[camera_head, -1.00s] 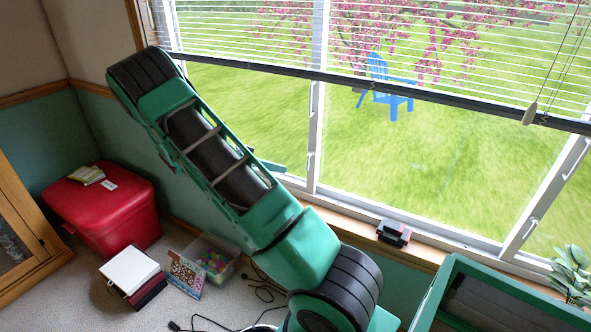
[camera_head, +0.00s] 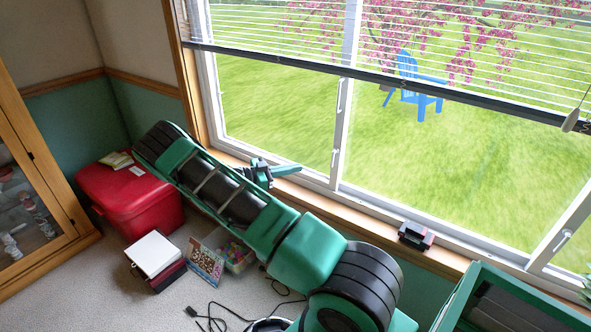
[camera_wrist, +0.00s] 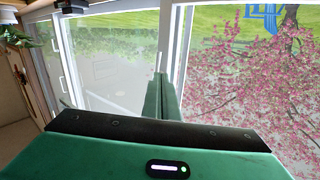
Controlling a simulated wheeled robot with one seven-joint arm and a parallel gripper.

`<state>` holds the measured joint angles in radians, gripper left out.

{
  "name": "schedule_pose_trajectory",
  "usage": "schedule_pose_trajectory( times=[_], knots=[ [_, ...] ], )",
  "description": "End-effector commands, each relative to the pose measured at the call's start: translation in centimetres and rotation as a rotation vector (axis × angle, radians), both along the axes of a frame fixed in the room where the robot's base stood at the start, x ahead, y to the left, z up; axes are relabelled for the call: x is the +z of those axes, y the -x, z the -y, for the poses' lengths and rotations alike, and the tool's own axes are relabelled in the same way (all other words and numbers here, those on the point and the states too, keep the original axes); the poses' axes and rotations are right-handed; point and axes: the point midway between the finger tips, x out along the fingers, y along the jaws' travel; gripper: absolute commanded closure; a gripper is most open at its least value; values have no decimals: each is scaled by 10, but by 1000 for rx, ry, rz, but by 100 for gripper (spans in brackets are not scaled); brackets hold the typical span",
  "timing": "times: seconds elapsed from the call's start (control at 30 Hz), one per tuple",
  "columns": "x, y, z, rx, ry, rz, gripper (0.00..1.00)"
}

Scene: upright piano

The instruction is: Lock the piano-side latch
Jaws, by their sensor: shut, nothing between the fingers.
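The window has white latch handles: one on the middle frame post (camera_head: 335,158) and one on the right post (camera_head: 563,240). I cannot tell which is the piano-side one, as no piano shows. My gripper (camera_head: 292,170) is in front of the lower left pane, just above the sill, pointing right, left of the middle latch and apart from it. In the wrist view its green fingers (camera_wrist: 162,95) are together, with nothing between them. A white handle (camera_wrist: 64,98) shows on a window post at left there.
A dark small device (camera_head: 416,235) sits on the wooden sill. A red tote (camera_head: 130,195), a white-topped box (camera_head: 154,254) and a clear bin (camera_head: 238,256) stand on the carpet at left. Blinds (camera_head: 400,85) hang over the upper window. A wooden cabinet (camera_head: 40,170) is far left.

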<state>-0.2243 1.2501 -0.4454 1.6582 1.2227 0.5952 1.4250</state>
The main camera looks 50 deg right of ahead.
Motion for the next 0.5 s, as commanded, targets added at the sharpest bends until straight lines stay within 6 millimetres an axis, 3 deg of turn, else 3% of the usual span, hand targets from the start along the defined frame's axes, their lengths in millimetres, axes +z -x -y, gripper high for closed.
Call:
schedule_pose_trajectory(
  times=[0.5],
  knots=[
    [-5, 39, 85, -4, -1, -1, 100]
  ],
)
